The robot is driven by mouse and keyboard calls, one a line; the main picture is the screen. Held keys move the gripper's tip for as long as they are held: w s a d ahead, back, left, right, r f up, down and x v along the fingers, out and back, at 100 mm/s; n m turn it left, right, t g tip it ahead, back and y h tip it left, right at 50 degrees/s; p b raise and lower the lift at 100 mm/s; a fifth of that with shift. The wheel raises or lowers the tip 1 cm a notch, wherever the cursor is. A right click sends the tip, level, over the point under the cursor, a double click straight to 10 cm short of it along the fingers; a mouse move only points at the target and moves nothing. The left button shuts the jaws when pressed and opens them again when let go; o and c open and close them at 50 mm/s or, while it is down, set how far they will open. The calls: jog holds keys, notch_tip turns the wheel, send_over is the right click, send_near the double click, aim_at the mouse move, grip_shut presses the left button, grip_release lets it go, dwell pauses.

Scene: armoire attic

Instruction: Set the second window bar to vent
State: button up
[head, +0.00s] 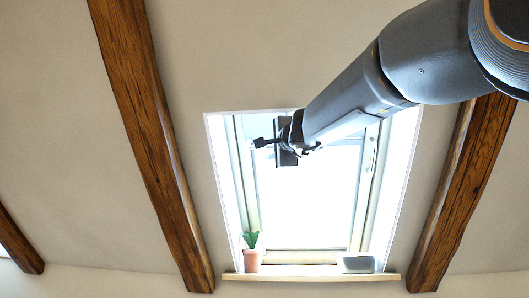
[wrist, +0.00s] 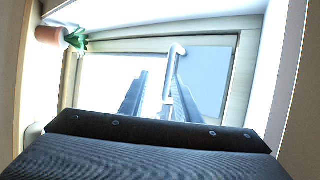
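One skylight window (head: 308,210) shows in the head view, set in the sloped ceiling. My gripper (head: 286,145) is in front of its upper part and hides part of the top edge. In the wrist view a pale bar with a bent end (wrist: 176,51) stands against the window frame (wrist: 115,46). The bar is not discernible in the head view.
A potted plant (head: 252,258) and a grey box-like pot (head: 357,263) stand on the window sill (head: 310,277). The plant also shows in the wrist view (wrist: 50,36). Wooden beams (head: 155,140) run down the ceiling on both sides of the window.

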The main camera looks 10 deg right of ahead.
aim_at(265, 133)
jog(key=shift+w+a+r+p, duration=0.1)
jog(key=shift+w+r+p, duration=0.35)
jog(key=shift+w, duration=0.75)
jog(key=shift+w+d+r+p, duration=0.1)
jog(key=shift+w+r+p, duration=0.35)
jog(key=shift+w, duration=0.8)
jog(key=shift+w+a+r+p, duration=0.1)
jog(key=shift+w+r+p, duration=0.15)
jog(key=shift+w+r, duration=0.65)
jog(key=shift+w+f, duration=0.25)
jog(key=shift+f, duration=0.05)
grip_shut()
